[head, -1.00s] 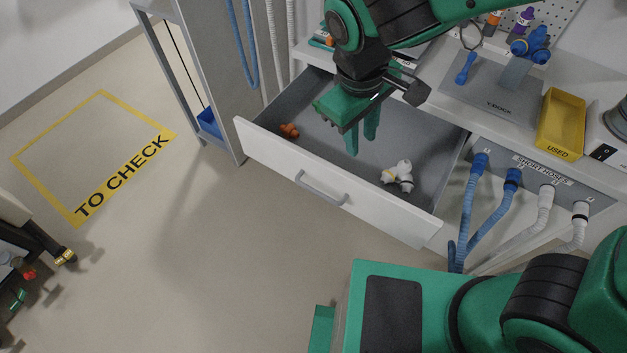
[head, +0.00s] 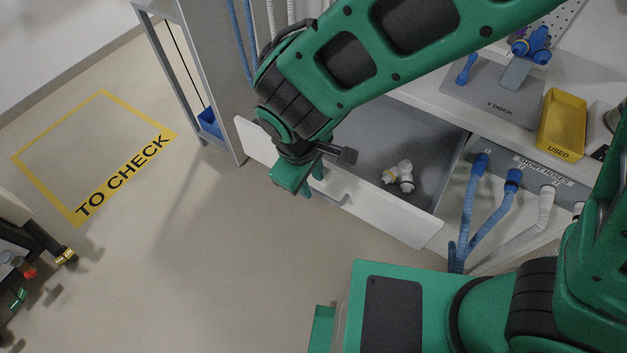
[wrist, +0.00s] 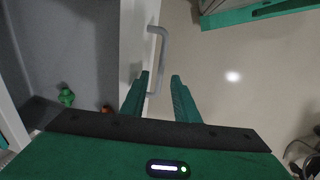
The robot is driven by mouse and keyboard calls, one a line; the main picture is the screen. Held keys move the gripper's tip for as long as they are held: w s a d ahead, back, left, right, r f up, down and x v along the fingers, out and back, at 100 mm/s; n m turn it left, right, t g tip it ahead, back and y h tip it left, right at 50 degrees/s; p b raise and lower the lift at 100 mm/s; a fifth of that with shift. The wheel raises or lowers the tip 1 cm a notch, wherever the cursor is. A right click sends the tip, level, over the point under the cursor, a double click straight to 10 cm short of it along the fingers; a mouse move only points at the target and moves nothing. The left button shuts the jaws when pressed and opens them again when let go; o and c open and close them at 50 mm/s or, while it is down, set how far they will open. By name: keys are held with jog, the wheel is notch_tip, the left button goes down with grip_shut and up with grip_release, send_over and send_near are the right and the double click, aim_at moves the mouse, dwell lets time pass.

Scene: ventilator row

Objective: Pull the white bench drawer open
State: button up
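The white bench drawer (head: 385,217) stands pulled out from the bench, its grey inside showing. Its grey bar handle (head: 345,199) is on the front, partly hidden by my gripper in the head view. My gripper (head: 313,183) is at the drawer front, pointing down. In the wrist view my gripper (wrist: 161,78) is open, and the handle (wrist: 160,55) appears between its two fingers; I cannot tell whether they are level with it. The drawer front (wrist: 132,45) runs beside the left finger.
White Y-shaped connectors (head: 400,176) lie in the drawer. A green piece (wrist: 66,97) and an orange piece (wrist: 106,109) show inside it in the wrist view. Blue hoses (head: 480,195) hang to the right. A yellow tray (head: 563,115) is on the bench. Floor before the drawer is clear.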

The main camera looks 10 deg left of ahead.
jog(key=shift+w+d+f, duration=0.1)
jog(key=shift+w+f, duration=0.1)
jog(key=shift+f, duration=0.95)
grip_shut()
jog(key=shift+w, duration=0.15)
